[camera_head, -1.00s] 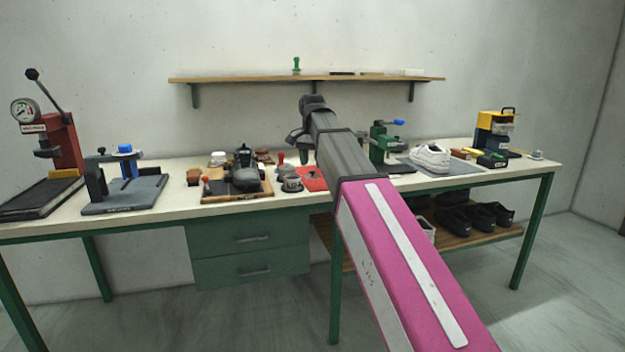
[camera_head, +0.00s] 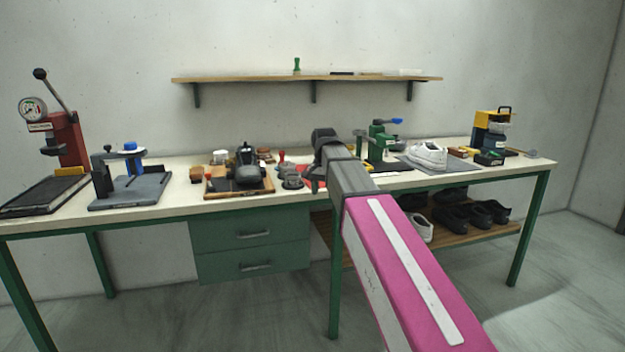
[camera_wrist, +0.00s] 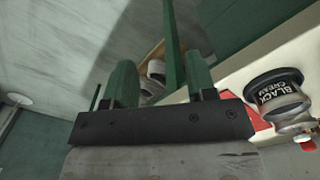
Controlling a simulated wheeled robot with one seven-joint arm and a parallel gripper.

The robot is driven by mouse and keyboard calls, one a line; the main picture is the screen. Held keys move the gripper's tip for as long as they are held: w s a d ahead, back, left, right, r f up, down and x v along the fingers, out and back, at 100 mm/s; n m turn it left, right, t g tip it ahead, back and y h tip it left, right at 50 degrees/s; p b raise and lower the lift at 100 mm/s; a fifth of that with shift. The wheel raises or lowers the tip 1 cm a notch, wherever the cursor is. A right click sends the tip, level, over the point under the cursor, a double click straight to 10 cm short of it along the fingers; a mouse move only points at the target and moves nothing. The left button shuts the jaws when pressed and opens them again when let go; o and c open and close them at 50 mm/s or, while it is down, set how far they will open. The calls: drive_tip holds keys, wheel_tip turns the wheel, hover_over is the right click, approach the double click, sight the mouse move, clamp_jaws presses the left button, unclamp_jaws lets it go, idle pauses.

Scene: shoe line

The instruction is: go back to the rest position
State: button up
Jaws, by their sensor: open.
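My gripper (camera_wrist: 160,80) is open, with two green fingers apart and nothing between them in the wrist view. In the head view my arm reaches toward the middle of the workbench (camera_head: 560,165), its wrist low near the front edge, and the fingers are mostly hidden. In the wrist view a tin labelled "Black Cream" (camera_wrist: 278,92) stands on the bench to the right of the fingers, apart from them. A red mat (camera_wrist: 256,122) is partly visible beside it.
A black shoe on a wooden tray (camera_head: 240,192) is left of my wrist. A green press (camera_head: 379,142) and a white sneaker (camera_head: 428,154) are to its right. A red press (camera_head: 66,140) stands far left. A wall shelf (camera_head: 250,80) is behind. Floor in front is clear.

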drive_tip(key=s+d+f+n, duration=0.1)
drive_tip(key=s+d+f, duration=0.4)
drive_tip(key=f, duration=0.6)
drive_tip(key=s+d+f+n, duration=0.2)
drive_tip(key=s+d+f, duration=0.3)
drive_tip(key=f, duration=0.7)
drive_tip(key=s+d+f+n, duration=0.1)
drive_tip(key=s+d+f, duration=0.4)
drive_tip(key=s+f, duration=0.3)
wheel_tip(320, 180, down, 3)
drive_tip(key=shift+d+f+n, duration=0.15)
drive_tip(key=shift+f+n, duration=0.05)
drive_tip(key=shift+n, duration=0.2)
